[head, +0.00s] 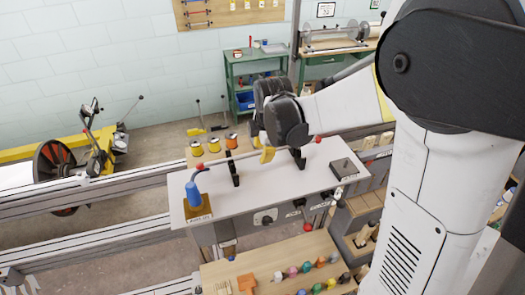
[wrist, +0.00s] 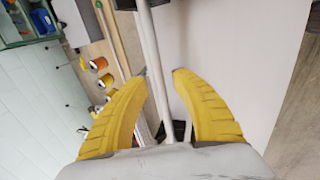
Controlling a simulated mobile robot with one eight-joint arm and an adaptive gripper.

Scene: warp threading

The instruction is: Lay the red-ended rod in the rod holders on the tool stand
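The grey-top tool stand (head: 265,190) is in the middle of the head view. Two black rod holders, a left one (head: 233,172) and a right one (head: 298,160), stand on it. A thin grey rod runs across at holder height, with a red end (head: 200,167) at the left and another red spot at the right (head: 318,139). It appears to lie in the holders, but exact seating is too small to tell. My gripper (head: 267,155) is low over the rod, between the holders. In the wrist view its yellow fingers (wrist: 160,73) are apart, with the rod (wrist: 150,35) passing between them.
A blue tool (head: 194,196) on a wooden block stands at the stand's left. A dark block (head: 344,168) sits at its right. Several thread spools (head: 214,144) stand behind. Metal rails (head: 90,195) are at the left. The stand's front top is mostly clear.

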